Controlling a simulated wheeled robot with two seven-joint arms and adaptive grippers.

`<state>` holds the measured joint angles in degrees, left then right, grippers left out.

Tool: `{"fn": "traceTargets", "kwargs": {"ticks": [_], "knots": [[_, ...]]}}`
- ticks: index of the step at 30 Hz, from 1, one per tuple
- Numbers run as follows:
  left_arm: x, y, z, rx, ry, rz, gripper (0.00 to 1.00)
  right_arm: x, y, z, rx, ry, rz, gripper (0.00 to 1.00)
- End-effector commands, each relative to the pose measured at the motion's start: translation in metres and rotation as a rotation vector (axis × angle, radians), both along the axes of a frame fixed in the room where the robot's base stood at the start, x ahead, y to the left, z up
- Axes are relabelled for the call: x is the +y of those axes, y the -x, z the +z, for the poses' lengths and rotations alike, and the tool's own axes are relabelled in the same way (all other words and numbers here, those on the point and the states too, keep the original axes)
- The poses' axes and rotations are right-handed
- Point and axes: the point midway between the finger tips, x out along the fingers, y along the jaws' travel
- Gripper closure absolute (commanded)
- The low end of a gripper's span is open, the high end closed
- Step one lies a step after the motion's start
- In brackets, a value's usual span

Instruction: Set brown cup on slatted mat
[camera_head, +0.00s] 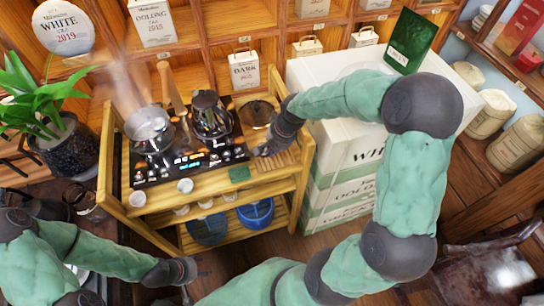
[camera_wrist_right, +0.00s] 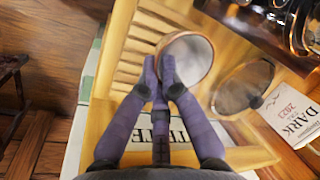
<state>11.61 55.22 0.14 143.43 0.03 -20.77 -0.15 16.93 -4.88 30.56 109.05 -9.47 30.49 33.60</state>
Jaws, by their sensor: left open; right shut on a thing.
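In the right wrist view, a cup (camera_wrist_right: 188,62) with a pale inside and a brownish rim sits at my right fingertips. My right gripper (camera_wrist_right: 160,80) is shut on its near wall. The cup is at the edge of the slatted mat (camera_wrist_right: 138,48); I cannot tell whether it touches it. In the head view, my right gripper (camera_head: 264,150) is over the right side of the wooden cart, beside the slatted mat (camera_head: 287,160), and the cup is hidden or too small to make out. My left gripper (camera_head: 188,278) is open and empty, low in front of the cart.
The wooden cart (camera_head: 165,205) carries a steaming metal pot (camera_head: 148,125), a dark kettle (camera_head: 209,115), a round lidded dish (camera_head: 256,113) and white cups (camera_head: 137,199) at its front edge. White boxes (camera_head: 340,150) stand right of it. A plant (camera_head: 65,140) is at left.

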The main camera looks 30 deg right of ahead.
Motion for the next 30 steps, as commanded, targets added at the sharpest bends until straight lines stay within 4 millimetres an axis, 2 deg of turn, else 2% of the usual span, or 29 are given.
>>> {"fn": "traceTargets", "kwargs": {"ticks": [6, 8, 21, 22, 24, 30], "knots": [[0.000, 0.000, -0.018, 0.000, 0.000, 0.000, 0.49, -0.003, -0.003, -0.032, 0.002, -0.001, -0.001, 1.00], [0.000, 0.000, -0.021, 0.000, 0.000, 0.000, 0.49, -0.004, -0.004, -0.037, 0.000, 0.000, -0.002, 1.00], [0.000, 0.000, -0.022, 0.000, 0.000, 0.000, 0.49, -0.003, -0.003, -0.041, 0.000, 0.000, -0.001, 1.00], [0.000, 0.000, -0.021, 0.000, 0.000, 0.000, 0.49, -0.003, -0.004, -0.040, 0.000, 0.000, -0.001, 0.86], [0.000, 0.000, -0.021, 0.000, 0.000, 0.000, 0.49, -0.003, -0.003, -0.040, 0.000, 0.000, -0.001, 0.71], [0.000, 0.000, -0.021, 0.000, 0.000, 0.000, 0.49, -0.003, -0.003, -0.040, 0.001, -0.001, -0.001, 0.71]]}}
